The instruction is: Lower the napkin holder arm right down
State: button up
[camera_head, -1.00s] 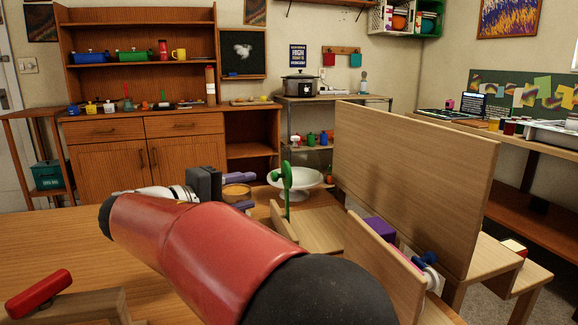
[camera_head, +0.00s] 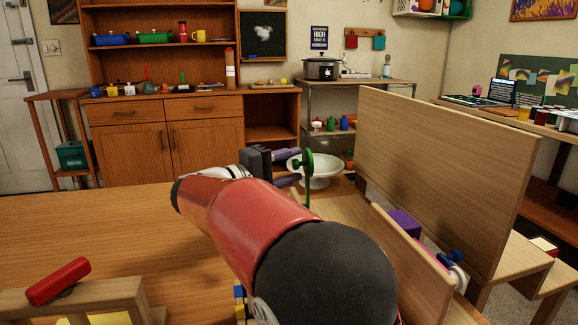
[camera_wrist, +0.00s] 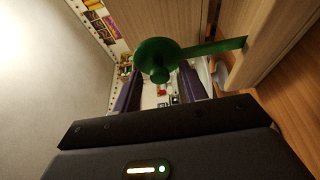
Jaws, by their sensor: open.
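The napkin holder arm, a green bar with a round disc end (camera_head: 307,160), stands upright at the middle of the head view, beside low wooden boards. In the wrist view its disc (camera_wrist: 157,58) shows ahead of the fingers, and the bar runs right to a wooden panel. My gripper (camera_head: 296,168) is open, with purple fingers pointing right at the disc, one above the other. In the wrist view my gripper (camera_wrist: 160,78) has the disc in front of the gap between its fingers. Contact cannot be told. The bar's lower end is hidden in the head view.
A white bowl (camera_head: 325,180) stands just behind the green arm. A tall wooden panel (camera_head: 440,165) rises on the right, with a purple block (camera_head: 404,223) and a blue knob (camera_head: 455,256) near it. A red handle (camera_head: 58,281) lies front left. The left tabletop is clear.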

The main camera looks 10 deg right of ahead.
grip_shut()
dwell(0.3)
